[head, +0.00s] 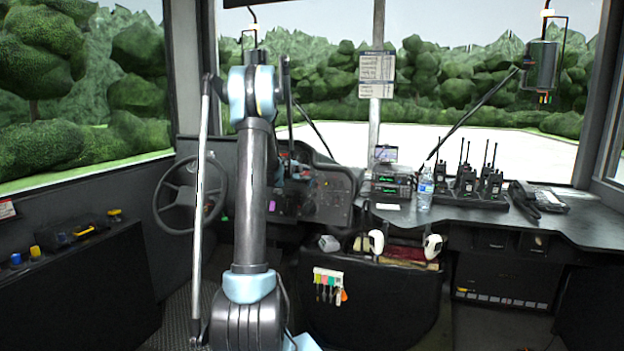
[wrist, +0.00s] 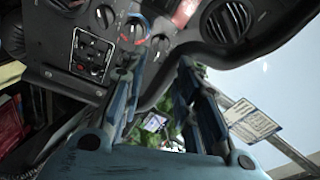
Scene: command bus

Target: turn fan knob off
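The dashboard panel (wrist: 75,35) fills the upper left of the wrist view. It carries several round dark knobs (wrist: 134,29) near its middle and edge; I cannot tell which one is the fan knob or how it is set. My gripper (wrist: 158,72) is open and empty, with its two fingers apart below the knobs and not visibly closed on any of them. In the head view the dashboard panel (head: 333,197) is right of my arm. My gripper there is small, dark and partly hidden by my arm.
A steering wheel (head: 190,194) is left of my arm. Round air vents (wrist: 228,20) are in the panel. To the right a counter (head: 560,222) holds several radios (head: 467,182) and a water bottle (head: 425,188). Two white handles (head: 433,246) rise in front of the counter.

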